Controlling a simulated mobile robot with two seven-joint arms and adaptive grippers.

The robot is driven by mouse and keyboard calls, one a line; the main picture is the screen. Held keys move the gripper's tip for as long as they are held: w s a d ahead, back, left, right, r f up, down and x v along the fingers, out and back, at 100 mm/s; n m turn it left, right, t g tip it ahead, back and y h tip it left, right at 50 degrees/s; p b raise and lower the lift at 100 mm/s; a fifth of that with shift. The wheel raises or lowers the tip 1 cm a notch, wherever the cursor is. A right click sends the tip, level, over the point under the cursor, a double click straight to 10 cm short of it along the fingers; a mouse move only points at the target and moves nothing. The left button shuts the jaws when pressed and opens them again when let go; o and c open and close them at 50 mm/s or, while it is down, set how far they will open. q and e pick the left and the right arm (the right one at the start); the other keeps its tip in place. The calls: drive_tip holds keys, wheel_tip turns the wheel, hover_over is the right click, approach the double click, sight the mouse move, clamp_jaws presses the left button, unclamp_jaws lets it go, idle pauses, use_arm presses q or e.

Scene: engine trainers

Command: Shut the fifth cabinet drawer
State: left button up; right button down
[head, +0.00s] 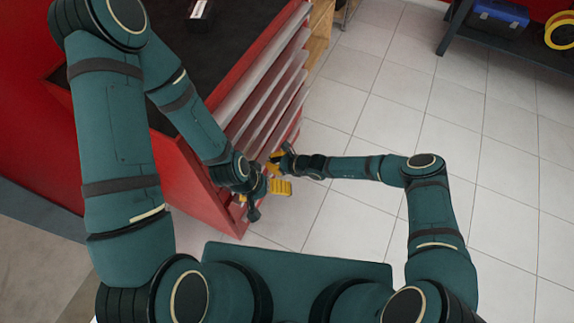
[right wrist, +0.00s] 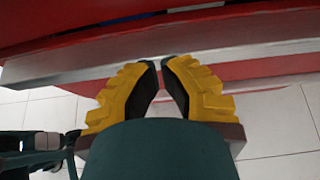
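The red cabinet (head: 188,168) has a stack of drawers with silver front edges (head: 272,88) facing right in the head view. The lower drawers are partly hidden by my arms, so I cannot tell which edge is the fifth or how far it stands out. My right gripper (head: 277,157) is at the lower drawer fronts. In the right wrist view its yellow fingers (right wrist: 160,62) are nearly together at the tips, with nothing seen between them, close to a silver drawer edge (right wrist: 250,52). My left gripper (head: 277,187) is beside it, nearer my body; its fingertips are unclear.
The cabinet's dark top (head: 228,42) carries a small box (head: 200,9). A dark bench (head: 490,32) with a blue toolbox (head: 497,17) stands at the upper right. The tiled floor (head: 380,110) right of the cabinet is clear.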

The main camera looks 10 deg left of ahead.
use_arm(q)
drive_tip(key=shift+w+d+r, duration=0.1)
drive_tip(key=shift+w, duration=0.05)
use_arm(e)
drive_tip(key=shift+w+a, duration=0.3)
drive_tip(key=shift+a, duration=0.6)
drive_tip(key=shift+r, duration=0.1)
use_arm(q)
drive_tip(key=shift+s+d+r+p, duration=0.3)
drive_tip(key=shift+s+r+p, duration=0.2)
drive_tip(key=shift+r+p, duration=0.3)
drive_tip(key=shift+s+d+r+p, duration=0.25)
drive_tip(key=shift+s+r+p, duration=0.2)
drive_tip(key=shift+r+p, duration=0.35)
use_arm(e)
drive_tip(key=d+f+v, duration=0.1)
drive_tip(key=f+v, duration=0.1)
drive_tip(key=v, duration=1.1)
drive_tip(key=shift+s+d+r, duration=0.15)
drive_tip(key=shift+s+d, duration=0.05)
drive_tip(key=shift+d, duration=0.1)
